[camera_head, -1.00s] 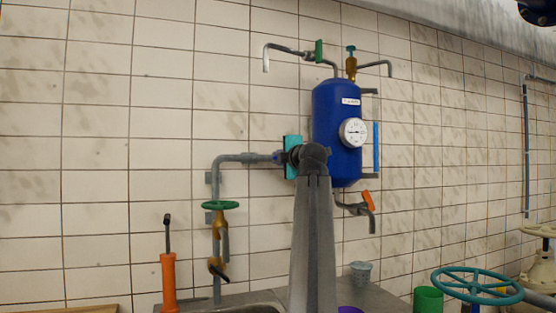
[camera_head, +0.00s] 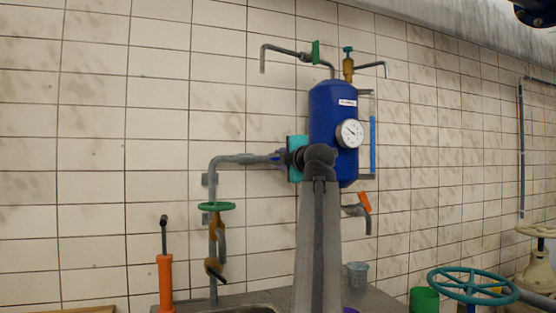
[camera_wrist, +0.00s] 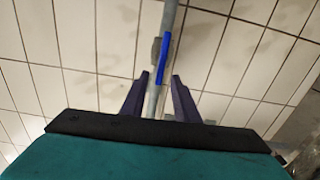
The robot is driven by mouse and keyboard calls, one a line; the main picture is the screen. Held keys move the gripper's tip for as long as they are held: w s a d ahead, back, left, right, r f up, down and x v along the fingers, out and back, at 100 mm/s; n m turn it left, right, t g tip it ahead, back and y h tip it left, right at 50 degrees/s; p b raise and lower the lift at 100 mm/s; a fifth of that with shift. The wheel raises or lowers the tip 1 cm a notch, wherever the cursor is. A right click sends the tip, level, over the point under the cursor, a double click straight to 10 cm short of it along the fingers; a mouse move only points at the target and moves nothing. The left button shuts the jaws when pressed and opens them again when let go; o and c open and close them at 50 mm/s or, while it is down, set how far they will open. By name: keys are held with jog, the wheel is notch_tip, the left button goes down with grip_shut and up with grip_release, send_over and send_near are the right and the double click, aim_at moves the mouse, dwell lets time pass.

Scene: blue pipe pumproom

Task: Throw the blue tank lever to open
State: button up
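The blue tank (camera_head: 333,108) with a round white gauge (camera_head: 349,133) hangs on the tiled wall. A grey pipe (camera_head: 235,160) runs to its left. My gripper (camera_head: 274,158) is at the right end of this pipe, in front of the tank's left side, with its teal body toward the tank. In the wrist view, a long blue lever (camera_wrist: 174,50) lies alongside the pipe, just beyond the fingertips. My gripper (camera_wrist: 160,82) is open there, its two dark fingers apart on either side of the pipe. The lever cannot be made out clearly in the head view; my arm and gripper cover that spot.
A green valve wheel (camera_head: 217,206) is on the pipe below left. An orange-handled lever (camera_head: 364,202) is under the tank and a green lever (camera_head: 315,52) above it. An orange pump (camera_head: 165,283), a green cup (camera_head: 424,300) and a teal handwheel (camera_head: 472,285) stand below.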

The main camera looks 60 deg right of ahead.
jog(key=v, duration=0.8)
jog(key=shift+s+a+p, duration=0.25)
jog(key=shift+s+p, duration=0.05)
jog(key=shift+p, duration=0.05)
jog(key=shift+w+r, duration=0.1)
jog(key=shift+r, duration=0.05)
